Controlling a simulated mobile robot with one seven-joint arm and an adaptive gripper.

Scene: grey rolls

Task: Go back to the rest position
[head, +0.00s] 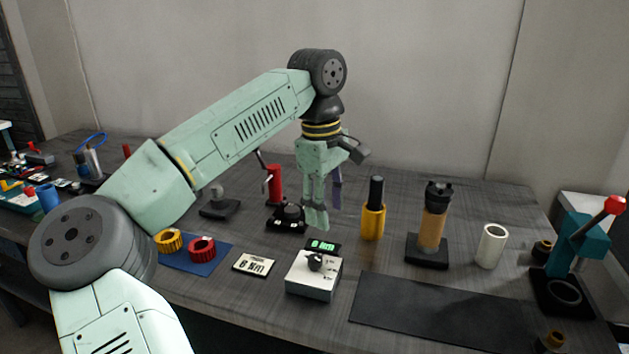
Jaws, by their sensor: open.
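My gripper (322,207) hangs fingers-down above the middle of the grey table (340,335). Its fingers are apart and nothing shows between them. It is above and behind a small white box (314,277) with a black knob and a lit green display reading about "6 Nm". A red tool on a black base (275,184) stands behind and left of the fingers. A yellow cylinder with a black top (373,215) stands just to their right. My arm reaches in from the lower left and hides part of the table there.
A tan cylinder on a black base (432,225), a white tube (490,246) and a teal press with a red knob (580,250) stand on the right. A black mat (435,315) lies bare in front. Yellow and red rings (201,249) lie on a blue mat beside a "6 Nm" card (255,264).

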